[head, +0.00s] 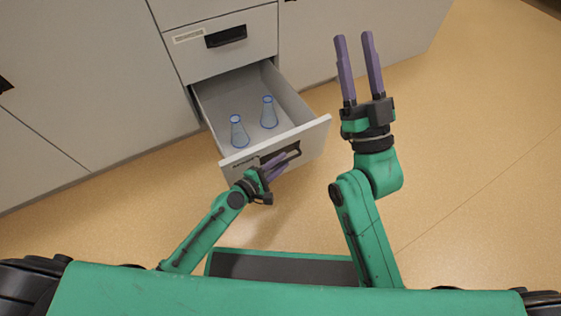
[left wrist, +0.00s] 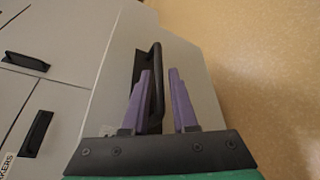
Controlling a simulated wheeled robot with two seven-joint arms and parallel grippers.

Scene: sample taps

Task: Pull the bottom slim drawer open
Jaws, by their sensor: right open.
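The bottom slim drawer (head: 222,107) is pulled well out of the grey cabinet, and its inside shows. Two bluish flasks, a nearer one (head: 239,131) and a farther one (head: 269,112), stand upright in it. Its front carries a black bar handle (left wrist: 157,85). My left gripper (head: 276,164) is at this handle in the head view. In the left wrist view its purple fingers (left wrist: 160,72) lie on either side of the bar, with a gap showing at the right finger. My right gripper (head: 354,36) is open and empty, right of the drawer.
A closed drawer (head: 222,47) with a black handle and a label is above the open one. Closed grey cabinet fronts (head: 85,65) stand to the left. The tan floor (head: 480,150) is clear on the right.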

